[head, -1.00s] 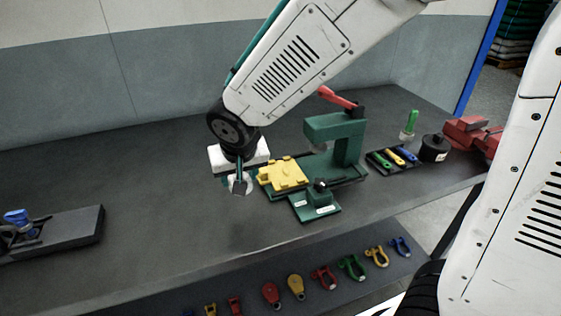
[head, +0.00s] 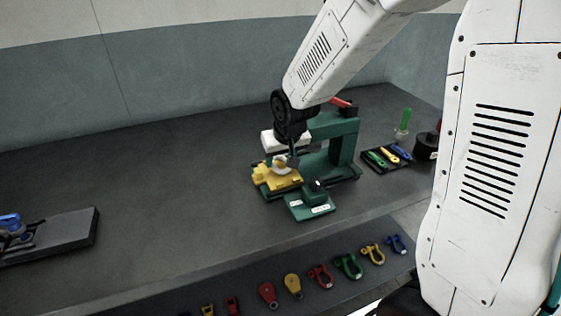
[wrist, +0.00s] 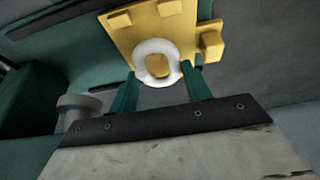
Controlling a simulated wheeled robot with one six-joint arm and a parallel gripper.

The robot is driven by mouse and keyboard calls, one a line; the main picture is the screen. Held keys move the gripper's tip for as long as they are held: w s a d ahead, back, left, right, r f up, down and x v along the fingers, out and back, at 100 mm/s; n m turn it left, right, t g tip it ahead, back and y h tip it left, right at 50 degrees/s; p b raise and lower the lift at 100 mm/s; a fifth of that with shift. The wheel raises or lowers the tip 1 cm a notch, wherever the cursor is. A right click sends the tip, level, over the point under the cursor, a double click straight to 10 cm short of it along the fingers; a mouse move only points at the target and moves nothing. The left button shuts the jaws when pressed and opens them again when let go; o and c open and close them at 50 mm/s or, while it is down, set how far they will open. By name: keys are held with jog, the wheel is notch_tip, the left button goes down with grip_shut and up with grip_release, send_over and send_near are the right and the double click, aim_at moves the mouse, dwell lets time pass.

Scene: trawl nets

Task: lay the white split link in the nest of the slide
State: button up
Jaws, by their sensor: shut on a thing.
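The white split link (wrist: 157,46) is a pale ring between the two teal fingers of my gripper (wrist: 157,75), in the wrist view. My gripper is shut on it. In the head view, the link (head: 281,168) and my gripper (head: 285,166) are over the yellow slide (head: 285,184) of the green press (head: 335,135). The slide also shows in the wrist view (wrist: 130,36), behind the link. The nest is largely hidden by the link and gripper. I cannot tell whether the link touches the slide.
A black tray with coloured tools (head: 388,157) lies right of the press. A green-handled tool (head: 404,124) stands behind it. Coloured shackles (head: 347,266) and other fittings lie on the lower shelf. A grey block with a blue item (head: 50,236) is at left. The bench middle is clear.

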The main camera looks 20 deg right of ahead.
jog(key=shift+f, duration=0.7)
jog(key=shift+f, duration=0.1)
jog(key=o, duration=1.2)
jog(key=shift+o, duration=0.2)
jog(key=v, duration=1.1)
jog(key=s+d+r+g, duration=0.1)
jog(key=s+r, duration=0.2)
jog(key=s, duration=1)
jog(key=s+d+r+g, duration=0.2)
jog(key=s+r, duration=0.1)
jog(key=s, duration=1)
